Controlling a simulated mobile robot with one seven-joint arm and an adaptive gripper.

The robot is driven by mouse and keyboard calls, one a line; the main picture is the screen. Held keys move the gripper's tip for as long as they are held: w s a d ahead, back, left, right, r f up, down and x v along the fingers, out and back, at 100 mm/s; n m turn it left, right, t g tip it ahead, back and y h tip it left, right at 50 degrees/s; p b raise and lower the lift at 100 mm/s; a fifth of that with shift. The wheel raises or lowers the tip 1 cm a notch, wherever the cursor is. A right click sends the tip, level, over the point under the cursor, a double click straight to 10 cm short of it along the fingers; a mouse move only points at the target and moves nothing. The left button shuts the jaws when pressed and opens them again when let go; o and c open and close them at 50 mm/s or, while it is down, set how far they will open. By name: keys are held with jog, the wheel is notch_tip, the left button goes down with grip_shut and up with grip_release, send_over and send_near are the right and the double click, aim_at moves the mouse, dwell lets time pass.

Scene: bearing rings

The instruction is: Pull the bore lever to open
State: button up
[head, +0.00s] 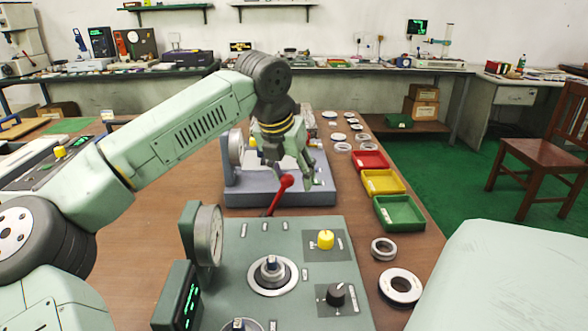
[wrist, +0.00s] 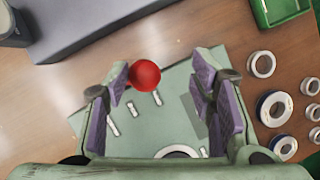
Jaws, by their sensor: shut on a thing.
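The bore lever has a red ball knob (head: 286,181) on a red stem that rises, tilted, from the far edge of the green gauge bench (head: 225,285). My gripper (head: 297,182) is at the knob, pointing down. In the wrist view, the red knob (wrist: 145,75) lies between the fingers of my gripper (wrist: 163,73), nearer the left finger. The picture does not show clearly where the right finger touches. The stem is mostly hidden under the knob in the wrist view.
A second, grey-blue device (head: 240,197) stands just behind the lever. Red (head: 370,160), yellow (head: 383,181) and green (head: 399,212) bins line the right side. Bearing rings (head: 401,287) lie nearby. A yellow knob (head: 325,239) and a dial gauge (head: 208,235) stand on the bench.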

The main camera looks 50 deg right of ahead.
jog(key=v, duration=1)
jog(key=shift+r, duration=0.35)
jog(key=shift+s, duration=0.15)
